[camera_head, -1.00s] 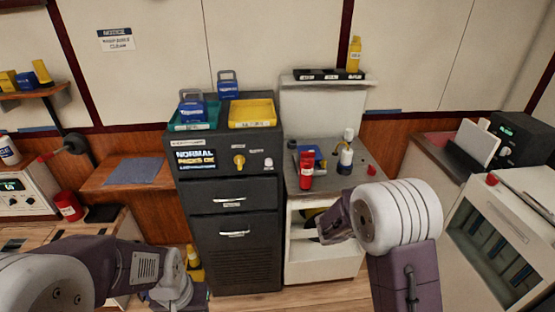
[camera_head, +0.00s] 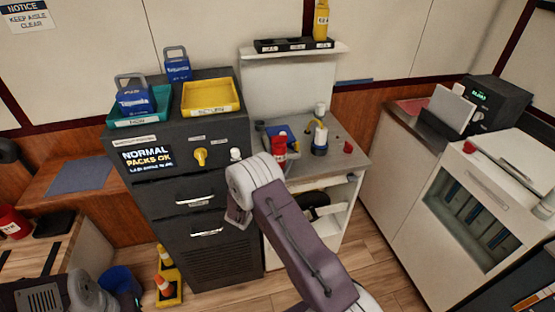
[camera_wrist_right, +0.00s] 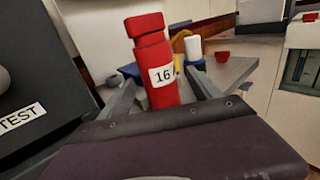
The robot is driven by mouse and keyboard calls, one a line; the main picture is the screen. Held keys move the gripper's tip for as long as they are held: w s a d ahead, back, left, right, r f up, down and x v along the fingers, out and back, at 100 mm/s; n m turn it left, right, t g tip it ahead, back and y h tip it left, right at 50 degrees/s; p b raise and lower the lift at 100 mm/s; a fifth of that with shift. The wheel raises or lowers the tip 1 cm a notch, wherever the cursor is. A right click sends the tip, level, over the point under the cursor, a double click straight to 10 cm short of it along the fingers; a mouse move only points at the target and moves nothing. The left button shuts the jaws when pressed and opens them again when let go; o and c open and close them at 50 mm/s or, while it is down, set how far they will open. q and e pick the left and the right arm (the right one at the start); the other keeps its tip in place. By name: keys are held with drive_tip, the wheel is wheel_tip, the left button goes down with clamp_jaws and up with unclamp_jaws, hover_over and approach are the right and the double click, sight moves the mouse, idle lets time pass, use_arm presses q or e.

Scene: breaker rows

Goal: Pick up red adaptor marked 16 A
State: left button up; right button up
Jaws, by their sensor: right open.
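The red adaptor (camera_head: 279,147) stands at the left end of the grey counter, just right of the dark cabinet, partly hidden by my right wrist. In the right wrist view the red adaptor (camera_wrist_right: 158,62) shows a white label reading "16", tilts slightly in the picture and lies between the open fingers of my right gripper (camera_wrist_right: 164,88). I cannot tell whether either finger touches it. In the head view my right gripper is largely hidden by its wrist. Part of my left arm shows at the lower left, but its gripper does not.
The dark cabinet (camera_head: 205,255) stands close on the left, with a yellow tray (camera_head: 211,112) and teal tray (camera_head: 139,121) on top. A white-and-blue bottle (camera_head: 320,140), blue item (camera_head: 277,130) and small red cup (camera_head: 348,147) share the counter (camera_head: 335,165). A shelf (camera_head: 292,52) hangs above.

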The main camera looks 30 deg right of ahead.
drive_tip(key=shift+w+d, duration=0.3)
drive_tip(key=shift+d, duration=0.2)
drive_tip(key=shift+d+r, duration=0.15)
drive_tip(key=shift+r, duration=0.05)
drive_tip(key=p+x, duration=0.1)
drive_tip(key=x, duration=0.4)
drive_tip(key=shift+w+r, duration=0.15)
drive_tip(key=shift+w, duration=0.05)
drive_tip(key=shift+c, duration=0.8)
drive_tip(key=shift+r, duration=0.1)
clamp_jaws()
